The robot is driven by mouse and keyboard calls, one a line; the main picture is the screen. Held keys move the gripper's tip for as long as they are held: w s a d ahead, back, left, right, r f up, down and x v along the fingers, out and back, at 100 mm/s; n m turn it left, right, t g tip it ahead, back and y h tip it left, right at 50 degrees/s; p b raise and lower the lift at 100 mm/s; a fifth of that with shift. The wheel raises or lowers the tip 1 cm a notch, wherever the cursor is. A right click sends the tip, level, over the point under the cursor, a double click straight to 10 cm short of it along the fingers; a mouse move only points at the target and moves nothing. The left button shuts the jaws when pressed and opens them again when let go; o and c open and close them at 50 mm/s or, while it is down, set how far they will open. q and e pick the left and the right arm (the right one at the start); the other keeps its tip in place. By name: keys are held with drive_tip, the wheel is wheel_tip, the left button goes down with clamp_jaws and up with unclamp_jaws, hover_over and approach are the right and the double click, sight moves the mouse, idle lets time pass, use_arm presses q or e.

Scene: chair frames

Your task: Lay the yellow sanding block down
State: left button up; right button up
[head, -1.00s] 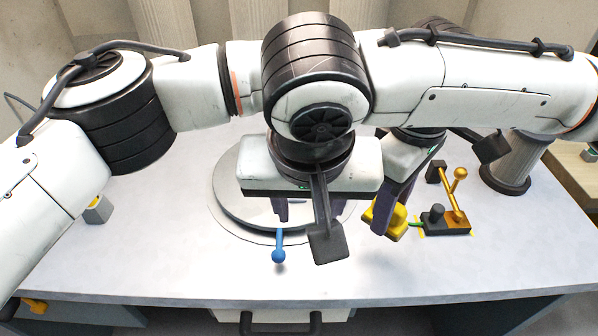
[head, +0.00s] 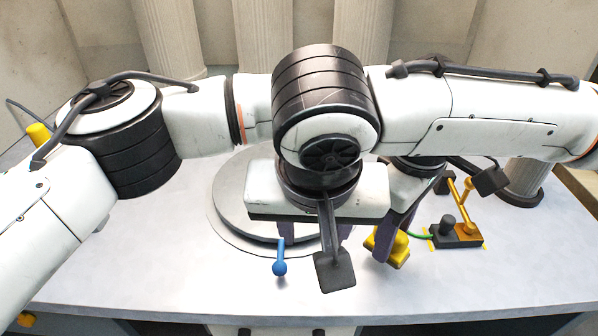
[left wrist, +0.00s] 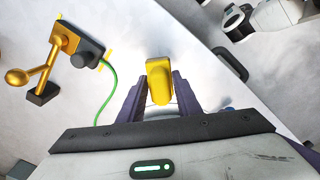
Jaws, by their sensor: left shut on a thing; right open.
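The yellow sanding block (head: 393,250) is at the right of the middle in the head view, low over or at the table; I cannot tell whether it touches. My left gripper (head: 388,240), with dark purple fingers, is shut on it. In the left wrist view the block (left wrist: 160,82) sits between the two fingertips (left wrist: 155,98), its far end reaching past them. My right gripper (head: 312,235) is open, over the front of the round grey turntable, to the left of the block. Its fingers are partly hidden by its housing and a dark bracket.
A dark fixture with a golden lever (head: 458,234) stands just right of the block, a green cable (left wrist: 111,92) running from it. A blue knobbed handle (head: 280,262) is at the front of the turntable (head: 225,190). The front table surface (head: 160,260) is clear.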

use_arm(q)
drive_tip(key=shift+f+b, duration=1.35)
drive_tip(key=shift+f, duration=0.5)
use_arm(e)
drive_tip(key=shift+f, duration=1.45)
use_arm(q)
drive_tip(key=o, duration=1)
drive_tip(key=shift+r, duration=0.1)
drive_tip(key=shift+r, duration=0.1)
use_arm(e)
drive_tip(key=shift+r, duration=0.15)
use_arm(q)
wheel_tip(320, 180, up, 10)
drive_tip(key=p, duration=0.6)
drive_tip(key=shift+r+p, duration=0.1)
drive_tip(key=shift+p, duration=0.2)
use_arm(e)
wheel_tip(320, 180, up, 6)
